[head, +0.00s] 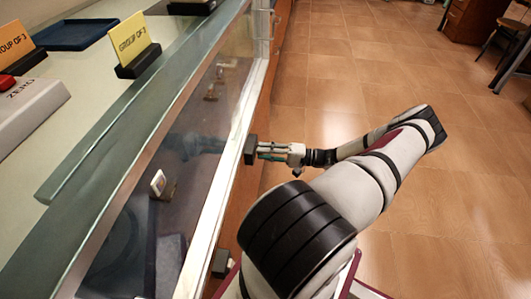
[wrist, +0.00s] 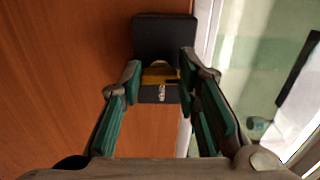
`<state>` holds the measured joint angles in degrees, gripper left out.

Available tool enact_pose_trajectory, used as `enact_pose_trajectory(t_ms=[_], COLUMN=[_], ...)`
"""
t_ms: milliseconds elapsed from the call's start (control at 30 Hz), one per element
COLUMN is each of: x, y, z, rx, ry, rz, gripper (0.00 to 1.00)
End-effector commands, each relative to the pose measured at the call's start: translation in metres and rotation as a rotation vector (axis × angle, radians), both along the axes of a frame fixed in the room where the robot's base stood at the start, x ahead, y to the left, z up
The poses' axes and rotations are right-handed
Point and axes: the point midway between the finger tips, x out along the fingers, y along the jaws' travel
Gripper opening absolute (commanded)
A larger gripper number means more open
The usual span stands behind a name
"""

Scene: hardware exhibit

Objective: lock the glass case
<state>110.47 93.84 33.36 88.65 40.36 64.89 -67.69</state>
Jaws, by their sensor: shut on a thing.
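The glass case (head: 258,90) runs along the left of the head view, with a metal-framed glass front above a wooden base. A dark block (head: 250,150) sits on its front edge; it also shows in the wrist view (wrist: 165,35). My gripper (head: 268,151) reaches this block from the right. In the wrist view my gripper (wrist: 160,80) has its green-padded fingers on either side of a small black and yellow piece (wrist: 159,94), just in front of the dark block. The fingers are shut on this piece. Whether it touches or enters the block is hidden.
A second dark block (head: 221,263) sits lower on the case's front edge. The tiled floor (head: 340,60) on the right is open. A desk (head: 475,20) stands far back.

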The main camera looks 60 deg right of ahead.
Motion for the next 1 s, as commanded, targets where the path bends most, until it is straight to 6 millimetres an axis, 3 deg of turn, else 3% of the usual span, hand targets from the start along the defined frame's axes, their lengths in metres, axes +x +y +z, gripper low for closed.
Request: enact_pose_trajectory(t_ms=[400, 433, 500, 533, 833, 1000], x=[0.000, 0.000, 0.000, 0.000, -0.001, -0.014], y=[0.001, 0.001, 0.001, 0.001, 0.000, -0.006], z=[-0.001, -0.001, -0.001, -0.001, 0.000, -0.001], rx=[-0.007, -0.007, -0.007, -0.007, -0.007, -0.009], ry=[-0.001, -0.001, -0.001, -0.002, -0.002, 0.000], rz=[0.001, 0.001, 0.001, 0.001, 0.000, -0.001], gripper=[0.02, 0.32, 0.48, 0.50, 0.50, 0.50])
